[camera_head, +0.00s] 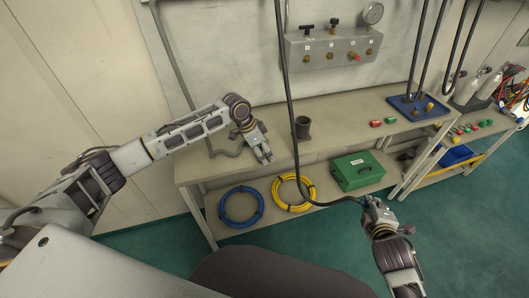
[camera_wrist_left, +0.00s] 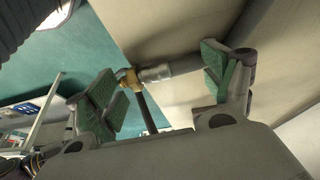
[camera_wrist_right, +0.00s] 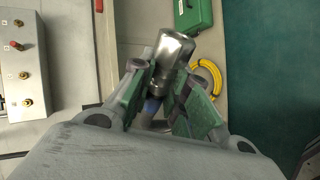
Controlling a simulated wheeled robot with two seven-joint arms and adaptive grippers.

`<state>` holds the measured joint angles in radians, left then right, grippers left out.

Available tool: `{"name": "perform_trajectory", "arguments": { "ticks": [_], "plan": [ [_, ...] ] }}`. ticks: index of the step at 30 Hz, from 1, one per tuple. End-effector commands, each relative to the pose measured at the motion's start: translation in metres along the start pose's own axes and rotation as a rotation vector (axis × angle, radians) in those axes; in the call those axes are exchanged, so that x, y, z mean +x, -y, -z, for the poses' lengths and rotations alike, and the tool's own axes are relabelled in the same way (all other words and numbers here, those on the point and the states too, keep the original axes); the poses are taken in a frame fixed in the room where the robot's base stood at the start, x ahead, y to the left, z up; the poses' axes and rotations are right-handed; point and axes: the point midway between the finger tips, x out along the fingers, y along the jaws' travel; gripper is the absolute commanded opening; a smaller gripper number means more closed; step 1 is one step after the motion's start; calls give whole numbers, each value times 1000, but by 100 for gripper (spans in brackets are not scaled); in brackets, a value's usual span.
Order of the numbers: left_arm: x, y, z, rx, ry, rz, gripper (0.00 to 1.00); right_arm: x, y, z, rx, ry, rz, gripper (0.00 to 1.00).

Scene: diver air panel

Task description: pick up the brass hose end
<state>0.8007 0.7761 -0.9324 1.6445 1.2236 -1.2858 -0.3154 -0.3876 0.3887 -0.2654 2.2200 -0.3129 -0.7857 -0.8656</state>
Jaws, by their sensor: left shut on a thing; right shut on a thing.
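In the left wrist view, the brass hose end (camera_wrist_left: 131,78) is a brass collar with a grey metal sleeve, lying across between the green finger pads. My left gripper (camera_head: 266,157) is shut on it, with its fingers well apart, over the bench's left part. The grey hose (camera_head: 222,153) runs to this gripper; the brass is too small to make out in the head view. My right gripper (camera_head: 368,203) is shut on a shiny metal hose end (camera_wrist_right: 173,58) with blue below it. A black hose (camera_head: 291,130) hangs from above and curves to this gripper, in front of the bench.
The bench (camera_head: 335,138) carries a dark cup (camera_head: 302,127), red and green fittings and a blue tray (camera_head: 405,112). Its lower shelf holds a blue coil (camera_head: 241,222), a yellow coil (camera_head: 310,193) and a green box (camera_head: 370,176). A valve panel (camera_head: 338,60) hangs above.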

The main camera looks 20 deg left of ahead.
Motion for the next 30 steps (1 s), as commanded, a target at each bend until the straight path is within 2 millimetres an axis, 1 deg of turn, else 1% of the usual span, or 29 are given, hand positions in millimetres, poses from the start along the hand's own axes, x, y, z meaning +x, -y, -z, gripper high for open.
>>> {"name": "perform_trajectory", "arguments": {
  "ticks": [5, 8, 18, 21, 25, 30],
  "plan": [
    [-12, 0, 6, 1, -3, 2, 51, 0, 0, 0, 0, 0, -1, 0],
    [-22, -1, 10, 1, -3, 2, 51, 0, 0, 0, 0, 0, -1, 0],
    [-68, -3, 29, 1, -3, 2, 51, 0, 0, 0, 0, 0, -1, 0],
    [-78, -4, 33, 1, -3, 1, 51, 0, 0, 0, 0, 0, -1, 0],
    [-87, -5, 37, 1, -3, 0, 51, 0, 0, 0, 0, 0, -1, 0],
    [-92, -5, 38, 1, -2, 0, 51, 0, 0, 0, 0, 0, -1, 0]
  ]
}}
